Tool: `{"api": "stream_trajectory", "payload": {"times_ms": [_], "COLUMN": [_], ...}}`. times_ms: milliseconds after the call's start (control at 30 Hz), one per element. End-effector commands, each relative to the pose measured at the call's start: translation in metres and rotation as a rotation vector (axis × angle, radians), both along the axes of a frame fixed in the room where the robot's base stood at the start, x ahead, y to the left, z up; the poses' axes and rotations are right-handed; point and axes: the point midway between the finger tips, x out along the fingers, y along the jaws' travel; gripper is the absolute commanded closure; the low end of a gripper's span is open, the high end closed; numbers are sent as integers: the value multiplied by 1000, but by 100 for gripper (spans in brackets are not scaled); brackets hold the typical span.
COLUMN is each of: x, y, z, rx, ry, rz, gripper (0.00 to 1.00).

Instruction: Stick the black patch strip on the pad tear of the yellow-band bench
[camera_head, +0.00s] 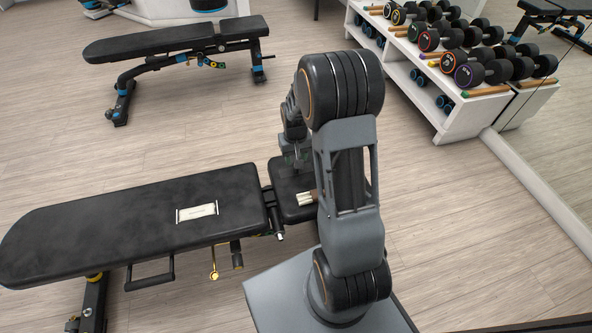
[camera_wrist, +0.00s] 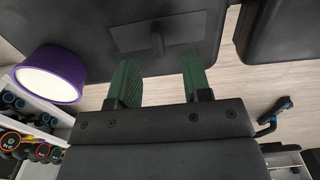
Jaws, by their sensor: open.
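The yellow-band bench (camera_head: 120,221) is in the front left of the head view, with a yellow band (camera_head: 95,276) on its leg. A pale rectangular patch with dark ends, seemingly the pad tear (camera_head: 197,212), shows on its long black pad. In the wrist view the black patch strip (camera_wrist: 184,31) lies flat on a black pad (camera_wrist: 70,25), with a small upright tab at its middle. My gripper (camera_wrist: 158,72) is open, its green fingers to either side of the tab and apart from it. In the head view my arm hides the strip.
A purple cylinder with a white face (camera_wrist: 50,75) stands close left of my fingers in the wrist view. A small cream-and-brown object (camera_head: 306,198) lies on the seat pad. Another black bench (camera_head: 150,43) stands behind; a white dumbbell rack (camera_head: 462,105) is at the right.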

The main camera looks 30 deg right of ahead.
Motion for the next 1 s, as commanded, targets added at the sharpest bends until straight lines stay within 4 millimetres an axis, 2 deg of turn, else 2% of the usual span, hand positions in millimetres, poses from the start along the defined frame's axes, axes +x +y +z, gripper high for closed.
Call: {"api": "stream_trajectory", "payload": {"times_ms": [167, 400, 700, 1000], "x": [0, 1, 1, 1], "y": [-1, -3, -3, -3], "z": [-15, -48, -51, -51], "rx": [0, 0, 0, 0], "ry": [2, 2, 0, 0], "rz": [0, 0, 0, 0], "gripper": [55, 55, 55, 84]}}
